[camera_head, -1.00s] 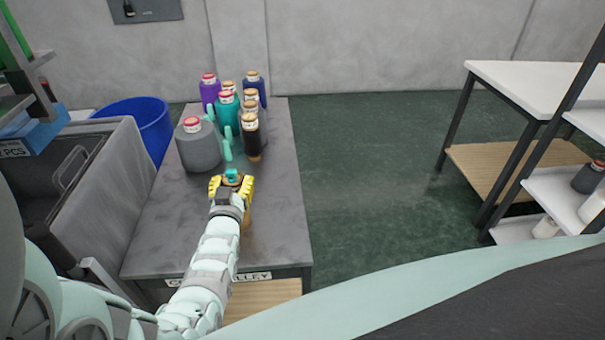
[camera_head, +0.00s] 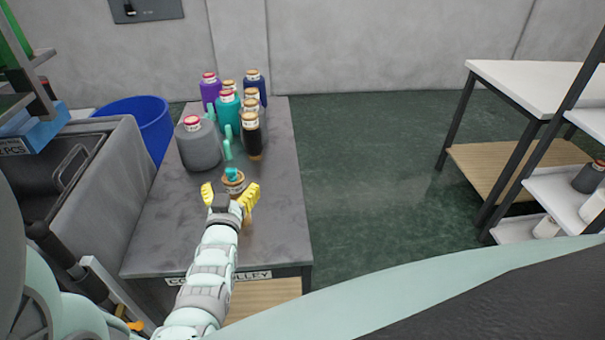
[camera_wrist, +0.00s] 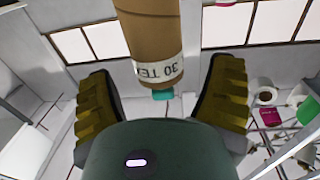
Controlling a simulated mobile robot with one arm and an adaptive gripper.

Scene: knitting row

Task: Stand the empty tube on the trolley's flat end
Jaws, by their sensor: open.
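My gripper (camera_head: 229,194), with yellow fingers, is open at the near side of the tube's upper end. In the wrist view the tube (camera_wrist: 152,35), with a white label reading "30 TE…", shows between the spread fingers of my gripper (camera_wrist: 160,85), with gaps on both sides.
A grey cone (camera_head: 198,148), a black cone (camera_head: 252,138), a teal cone (camera_head: 229,114) and several other cones crowd the trolley's far part. A grey bin (camera_head: 105,180) and a blue bin (camera_head: 150,125) are at left. Open floor (camera_head: 370,190) lies right of the trolley.

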